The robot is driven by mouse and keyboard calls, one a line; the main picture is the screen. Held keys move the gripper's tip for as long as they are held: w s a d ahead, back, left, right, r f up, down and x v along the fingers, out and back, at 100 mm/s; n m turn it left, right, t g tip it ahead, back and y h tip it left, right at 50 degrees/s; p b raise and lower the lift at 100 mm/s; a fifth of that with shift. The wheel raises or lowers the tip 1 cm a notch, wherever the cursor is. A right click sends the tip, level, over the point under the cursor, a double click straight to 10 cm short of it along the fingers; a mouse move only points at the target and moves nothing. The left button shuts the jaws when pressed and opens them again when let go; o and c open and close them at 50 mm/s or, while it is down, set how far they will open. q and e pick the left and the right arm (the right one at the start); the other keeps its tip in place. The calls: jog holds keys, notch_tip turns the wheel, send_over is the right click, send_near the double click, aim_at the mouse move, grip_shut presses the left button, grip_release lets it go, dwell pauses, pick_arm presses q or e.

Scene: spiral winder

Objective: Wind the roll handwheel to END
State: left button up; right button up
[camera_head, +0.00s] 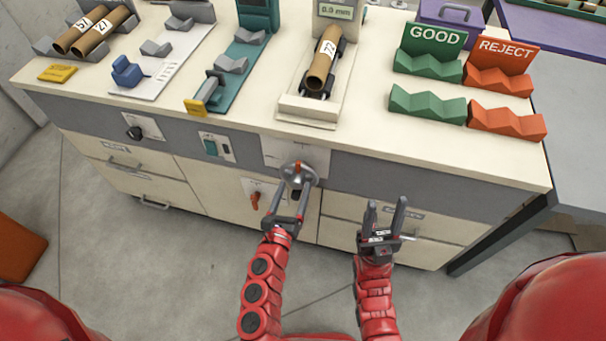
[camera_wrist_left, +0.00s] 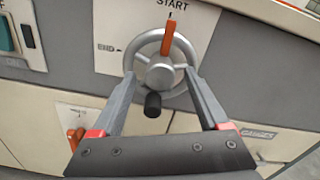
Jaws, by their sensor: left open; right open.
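The roll handwheel (camera_head: 299,175) is a silver wheel on the front of the bench. In the left wrist view the handwheel (camera_wrist_left: 159,71) has an orange pointer (camera_wrist_left: 168,42) directed up toward the START mark (camera_wrist_left: 171,5). The END mark (camera_wrist_left: 107,47) is on the plate at the wheel's left. A black knob (camera_wrist_left: 153,105) sits at the wheel's lower side. My left gripper (camera_head: 294,189) is open in front of the wheel, its fingers on either side of the knob; contact cannot be told. My right gripper (camera_head: 386,207) is open and empty, right of the wheel.
An orange-red switch (camera_head: 254,200) is left of and below the wheel. A black knob (camera_head: 134,132) and a green switch (camera_head: 211,147) are further left. On the bench top are a cradle with a cardboard tube (camera_head: 323,63), green GOOD racks (camera_head: 428,66) and orange REJECT racks (camera_head: 499,80).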

pick_arm(q)
jog(key=shift+w+d, duration=0.15)
jog(key=shift+w, duration=0.35)
grip_shut()
